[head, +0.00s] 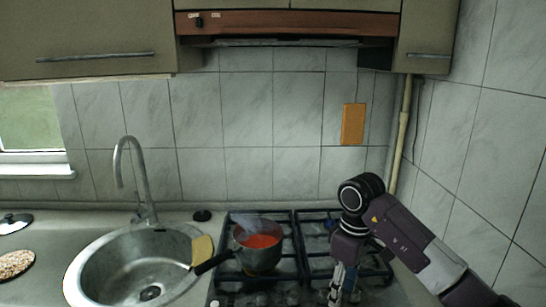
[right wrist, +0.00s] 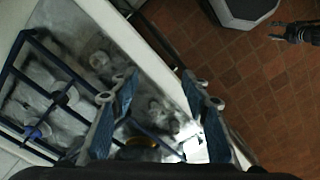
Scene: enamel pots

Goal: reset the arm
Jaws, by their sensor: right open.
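My right arm comes in from the right in the head view. Its gripper (head: 343,285) points down over the right side of the gas stove (head: 297,250). In the right wrist view the two blue fingers of my right gripper (right wrist: 158,92) are apart, with nothing held between them. The stove grate (right wrist: 62,72) and the counter edge lie below them. What looks like my left gripper (right wrist: 284,32) is small at the top right of the right wrist view, over the floor; its jaw state is unclear. It is not in the head view.
A pot (head: 259,256) of red liquid stands on the stove's left side, its dark handle toward the sink (head: 95,282). A yellow item (head: 203,249) is at the sink's right rim. A lid (head: 14,222) and round trivet (head: 15,264) lie at left. A tiled wall bounds the right.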

